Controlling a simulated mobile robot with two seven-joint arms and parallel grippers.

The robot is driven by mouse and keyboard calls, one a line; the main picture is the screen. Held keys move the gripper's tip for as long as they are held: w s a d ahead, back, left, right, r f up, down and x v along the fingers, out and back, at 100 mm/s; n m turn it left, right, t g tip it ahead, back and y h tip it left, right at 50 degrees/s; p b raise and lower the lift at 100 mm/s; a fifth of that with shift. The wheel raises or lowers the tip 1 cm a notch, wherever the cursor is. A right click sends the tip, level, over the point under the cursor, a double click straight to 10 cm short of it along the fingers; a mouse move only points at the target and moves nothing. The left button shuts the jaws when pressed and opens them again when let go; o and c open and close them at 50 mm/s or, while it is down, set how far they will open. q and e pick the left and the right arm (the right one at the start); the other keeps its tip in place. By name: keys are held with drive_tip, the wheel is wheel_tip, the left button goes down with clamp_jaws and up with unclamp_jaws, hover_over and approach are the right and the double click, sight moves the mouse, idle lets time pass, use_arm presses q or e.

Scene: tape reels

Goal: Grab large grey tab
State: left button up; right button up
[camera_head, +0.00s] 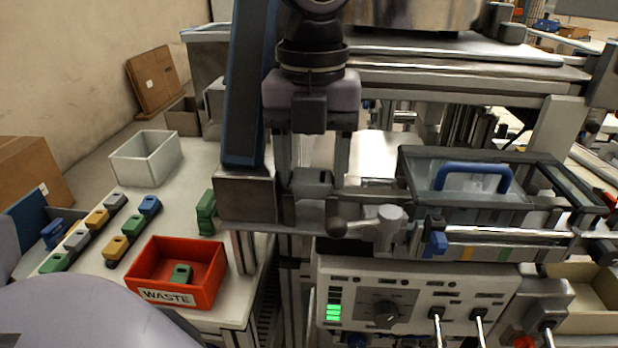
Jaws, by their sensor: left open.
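My left gripper (312,178) hangs at the centre of the head view, pointing down with its two fingers apart. A dark grey block (312,184), which looks like the large grey tab, sits low between the fingertips at the machine's front. There is a gap at its sides, and I cannot tell whether a finger touches it. Smaller grey tabs (77,240) stand in rows on the white table at left, among yellow, blue and green ones. My right gripper is not in view.
A red WASTE bin (201,287) holding a green tab (181,273) stands on the white table (180,220). A grey bin (147,160) is behind it. A lidded frame with a blue handle (472,172) is right of my gripper.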

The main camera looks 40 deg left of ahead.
use_arm(q)
drive_tip(key=shift+f, duration=0.1)
drive_tip(key=c, duration=0.7)
